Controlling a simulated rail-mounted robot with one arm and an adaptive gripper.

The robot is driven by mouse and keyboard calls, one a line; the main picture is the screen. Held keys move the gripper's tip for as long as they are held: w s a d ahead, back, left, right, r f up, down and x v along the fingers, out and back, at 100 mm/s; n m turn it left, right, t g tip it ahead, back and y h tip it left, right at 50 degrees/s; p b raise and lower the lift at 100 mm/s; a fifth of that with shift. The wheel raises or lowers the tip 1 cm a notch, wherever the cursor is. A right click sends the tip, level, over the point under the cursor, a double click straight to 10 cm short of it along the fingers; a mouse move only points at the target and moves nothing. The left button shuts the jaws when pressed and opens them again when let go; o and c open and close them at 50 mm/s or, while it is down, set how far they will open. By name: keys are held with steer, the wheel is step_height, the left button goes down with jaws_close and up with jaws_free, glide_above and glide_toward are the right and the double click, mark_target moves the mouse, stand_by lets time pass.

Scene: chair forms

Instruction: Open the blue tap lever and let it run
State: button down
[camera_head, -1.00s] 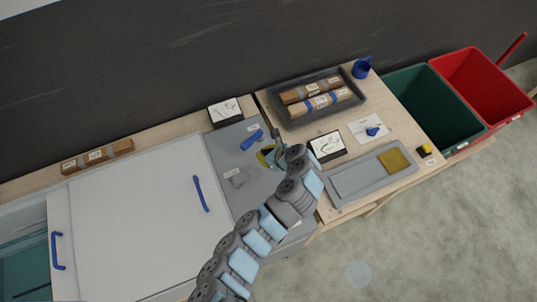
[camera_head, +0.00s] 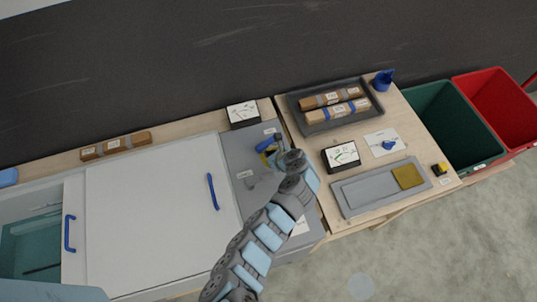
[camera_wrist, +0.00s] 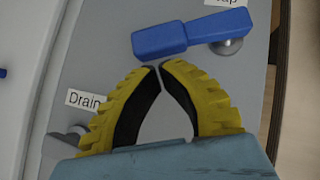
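The blue tap lever (camera_wrist: 190,35) lies across the top of the wrist view, its broad end at left and its round metal pivot (camera_wrist: 228,46) at right. It also shows in the head view (camera_head: 264,144), partly behind my gripper (camera_head: 271,155). In the wrist view my gripper (camera_wrist: 158,67) has yellow fingers with black pads. The fingertips meet or nearly meet just below the lever's broad end, with nothing between them. I cannot tell whether they touch the lever. A partly cut-off label sits above the lever.
A "Drain" label (camera_wrist: 83,99) and a grey lever (camera_wrist: 72,138) are left of my fingers on the grey panel (camera_head: 236,150). A white lid with a blue handle (camera_head: 213,191) lies left. A dark tray (camera_head: 291,106), gauge (camera_head: 341,155) and grey plate (camera_head: 350,200) lie right.

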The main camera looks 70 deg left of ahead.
steer(key=shift+s+a, duration=0.1)
stand_by(0.3)
steer(key=p, duration=0.1)
steer(key=a+m+p, duration=0.1)
steer(key=shift+s+r+t+p, duration=0.15)
steer(key=shift+s+t+p, duration=0.15)
steer(key=shift+s+a+p, duration=0.1)
steer(key=shift+a+p, duration=0.15)
steer(key=shift+p, duration=0.05)
steer(key=p+v, duration=0.7)
steer(key=v, duration=0.2)
steer(key=shift+d+r, duration=0.15)
steer(key=shift+d, duration=0.3)
